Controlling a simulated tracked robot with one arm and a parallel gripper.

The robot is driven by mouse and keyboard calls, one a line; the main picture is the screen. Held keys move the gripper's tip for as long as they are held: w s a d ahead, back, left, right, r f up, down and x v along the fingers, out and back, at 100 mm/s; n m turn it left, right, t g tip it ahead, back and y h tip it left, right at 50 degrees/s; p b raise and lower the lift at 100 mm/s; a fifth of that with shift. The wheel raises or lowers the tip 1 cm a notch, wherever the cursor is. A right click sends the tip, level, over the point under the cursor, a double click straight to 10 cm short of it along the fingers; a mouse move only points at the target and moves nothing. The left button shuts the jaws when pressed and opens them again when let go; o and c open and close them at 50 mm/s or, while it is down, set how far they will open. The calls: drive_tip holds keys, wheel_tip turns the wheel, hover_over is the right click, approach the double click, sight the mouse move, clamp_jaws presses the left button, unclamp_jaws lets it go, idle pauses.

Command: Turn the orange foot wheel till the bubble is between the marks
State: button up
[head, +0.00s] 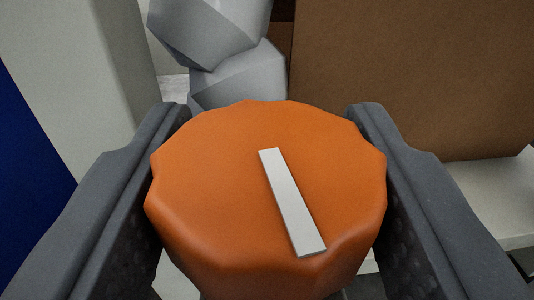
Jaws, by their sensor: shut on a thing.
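The orange foot wheel (215,210) fills the middle of the head view. It has a scalloped rim and a white bar (292,203) on its top face, slanting from upper left to lower right. My gripper (268,160) is shut on the wheel, with one dark grey finger on its left side and one on its right. The bubble and its marks are not in view. The wheel's lower part is hidden below its rim.
Grey faceted lumps (235,75) stand just behind the wheel. A large brown box or panel (415,75) is at the back right, above a pale ledge (495,205). A pale post (85,75) and a blue surface (25,175) are on the left.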

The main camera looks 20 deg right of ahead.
drive_tip(key=n+y, duration=0.1)
drive_tip(key=y, duration=0.1)
drive_tip(key=n+t+y, duration=0.1)
drive_tip(key=n+y, duration=0.1)
drive_tip(key=y, duration=0.1)
drive_tip(key=shift+s+d+f+n+p, duration=0.1)
drive_tip(key=shift+d+n+p, duration=0.1)
drive_tip(key=shift+n+p, duration=0.15)
drive_tip(key=shift+a+n+y+b, duration=0.1)
drive_tip(key=shift+n+y+b, duration=0.2)
drive_tip(key=shift+n+y, duration=0.7)
drive_tip(key=shift+a+n+y+b, duration=0.1)
drive_tip(key=shift+n+y+b, duration=0.3)
drive_tip(key=shift+y, duration=1)
drive_tip(key=shift+n+y, duration=0.25)
drive_tip(key=shift+y, duration=0.25)
drive_tip(key=o, duration=1)
drive_tip(key=shift+s+d, duration=0.15)
drive_tip(key=shift+s, duration=0.3)
drive_tip(key=p+v, duration=0.1)
drive_tip(key=v, duration=1.1)
drive_tip(key=shift+s, duration=0.4)
